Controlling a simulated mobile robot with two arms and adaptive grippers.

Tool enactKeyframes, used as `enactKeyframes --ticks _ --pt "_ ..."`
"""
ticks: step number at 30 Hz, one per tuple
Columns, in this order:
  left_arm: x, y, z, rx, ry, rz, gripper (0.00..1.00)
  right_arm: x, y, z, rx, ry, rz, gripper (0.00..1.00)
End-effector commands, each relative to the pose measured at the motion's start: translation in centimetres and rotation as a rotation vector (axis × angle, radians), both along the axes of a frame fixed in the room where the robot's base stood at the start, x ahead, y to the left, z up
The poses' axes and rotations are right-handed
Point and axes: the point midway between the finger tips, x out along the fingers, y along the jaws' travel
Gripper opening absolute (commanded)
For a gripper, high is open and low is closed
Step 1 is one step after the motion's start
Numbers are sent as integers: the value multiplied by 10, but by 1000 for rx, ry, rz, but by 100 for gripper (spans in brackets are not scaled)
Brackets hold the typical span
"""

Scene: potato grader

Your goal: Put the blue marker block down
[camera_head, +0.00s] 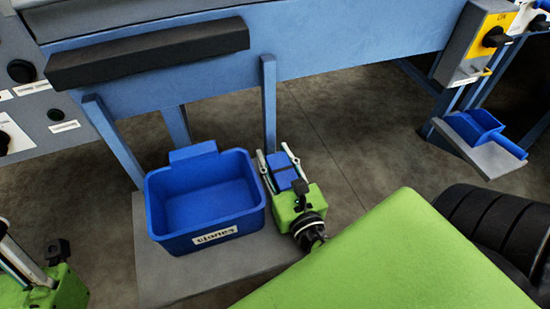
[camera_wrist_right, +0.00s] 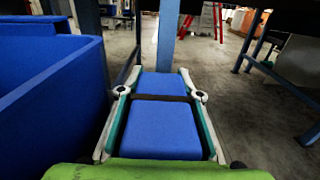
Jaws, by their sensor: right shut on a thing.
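The blue marker block (camera_head: 286,179) has a dark band across it and sits between the fingers of my right gripper (camera_head: 278,163). In the right wrist view the block (camera_wrist_right: 160,131) fills the space between the two fingers (camera_wrist_right: 160,100), which press on its sides. The gripper is just right of the blue bin (camera_head: 205,239), near the right edge of the grey plate (camera_head: 155,275). I cannot tell whether the block touches anything below. My left gripper (camera_head: 12,258) is partly cut off at the lower left edge, and its jaw opening is unclear.
The bin looks empty and bears a white label; its wall (camera_wrist_right: 50,110) stands close on the left in the wrist view. A blue machine leg (camera_head: 268,105) rises just beyond the gripper.

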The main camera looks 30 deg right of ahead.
Motion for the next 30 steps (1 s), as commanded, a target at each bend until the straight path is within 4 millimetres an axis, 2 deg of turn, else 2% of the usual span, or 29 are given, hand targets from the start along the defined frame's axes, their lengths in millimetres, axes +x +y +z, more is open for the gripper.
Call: enactKeyframes --ticks 12,13,15,28,30 --pt "-5 1 1 -6 -22 -1 24 0 0 -1 0 -2 0 5" --pt "-6 1 1 -7 -25 -1 24 0 0 -2 0 0 0 36" --pt "-5 1 1 -7 -25 -1 24 0 0 -2 0 0 0 50" --pt "-3 0 2 -4 -14 -1 24 0 0 1 0 -1 0 50" --pt "0 0 -1 -1 -1 -1 24 -7 2 -1 -1 2 0 50"
